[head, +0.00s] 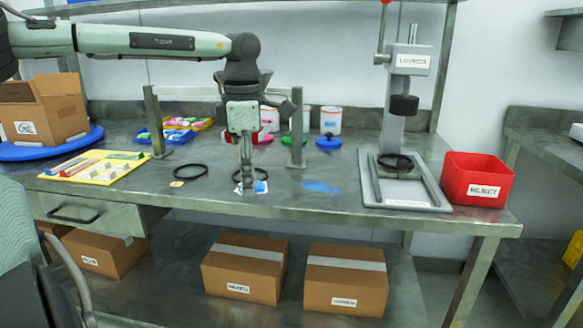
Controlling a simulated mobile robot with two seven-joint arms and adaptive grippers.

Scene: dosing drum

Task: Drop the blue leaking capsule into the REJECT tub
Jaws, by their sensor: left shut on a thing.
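My left gripper (247,183) points down over the middle front of the bench, at a black ring with a blue and white card (261,187) beside it. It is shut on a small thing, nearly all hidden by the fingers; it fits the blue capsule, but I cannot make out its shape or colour. I see no blue capsule lying free. A blue wet smear (321,187) lies on the bench to the right of the gripper. The red REJECT tub (477,179) stands at the right end of the bench, well apart from the gripper. My right gripper is not in view.
A metal frame with a post (297,128) stands just right of the gripper. A grey press (397,120) stands between the smear and the tub. Another black ring (190,171) and a yellow tray (96,167) lie left. White jars (331,120) stand behind.

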